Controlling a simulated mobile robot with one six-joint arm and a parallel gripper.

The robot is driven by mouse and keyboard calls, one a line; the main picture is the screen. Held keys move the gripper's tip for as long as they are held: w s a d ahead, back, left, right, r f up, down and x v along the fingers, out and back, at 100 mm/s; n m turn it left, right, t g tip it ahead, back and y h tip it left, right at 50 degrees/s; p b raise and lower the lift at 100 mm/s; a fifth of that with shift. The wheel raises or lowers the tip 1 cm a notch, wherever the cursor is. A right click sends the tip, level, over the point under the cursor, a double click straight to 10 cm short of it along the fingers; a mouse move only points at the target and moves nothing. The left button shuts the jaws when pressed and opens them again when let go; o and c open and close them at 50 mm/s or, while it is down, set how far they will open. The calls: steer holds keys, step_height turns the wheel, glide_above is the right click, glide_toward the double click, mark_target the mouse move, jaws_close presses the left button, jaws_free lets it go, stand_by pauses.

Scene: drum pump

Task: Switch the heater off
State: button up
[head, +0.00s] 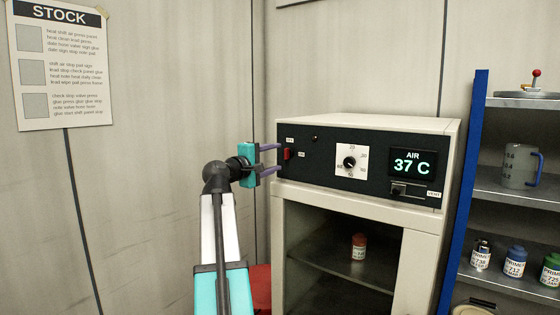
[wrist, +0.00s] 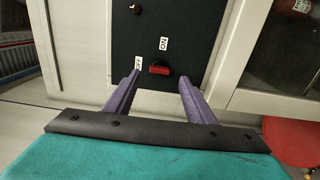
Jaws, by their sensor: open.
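The heater (head: 368,128) is a pale cabinet with a black control panel on its front. A small red switch (head: 288,154) sits at the panel's left end, with one white label above it and one to its right. In the wrist view the red switch (wrist: 159,68) is near the centre; one label beside it reads ON, the other I cannot read surely. I cannot tell which way the switch is set. My gripper (head: 279,158) is open, its purple fingers pointing at the panel, one above and one below the switch. In the wrist view the fingers of my gripper (wrist: 160,80) flank it.
The panel also has a dial (head: 350,163), a display (head: 413,164) reading AIR 37 C, a vent slider (head: 398,190) and a small dark round part (head: 315,138). A blue-edged shelf (head: 478,125) with bottles stands right. A red object (head: 261,288) is low beside the heater.

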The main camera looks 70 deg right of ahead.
steer(key=b+v, duration=0.2)
steer(key=v, duration=0.6)
steer(key=shift+a, duration=0.1)
steer(key=shift+w, duration=0.15)
